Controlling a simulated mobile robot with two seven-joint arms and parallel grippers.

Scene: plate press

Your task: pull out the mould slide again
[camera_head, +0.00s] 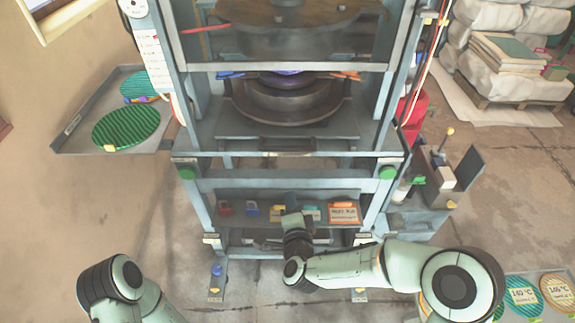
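The mould slide (235,129) looks like the flat grey plate inside the press, with a round dark mould (320,108) standing on it. A blue piece (285,72) shows on top of the mould, partly behind a cross bar. My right arm comes in from the right, and its gripper (290,200) is in front of the press's lower shelf, below the slide and apart from it. Its fingers are small and dark; I cannot tell whether they are open or shut. Part of my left arm shows at the bottom left; its gripper is not in view.
Green buttons (187,174) (387,173) sit on the press's front corners. The lower shelf holds small locks (251,210) and an orange-edged card (344,213). A side tray (75,135) with green discs is at left; a tool holder (437,180) is at right.

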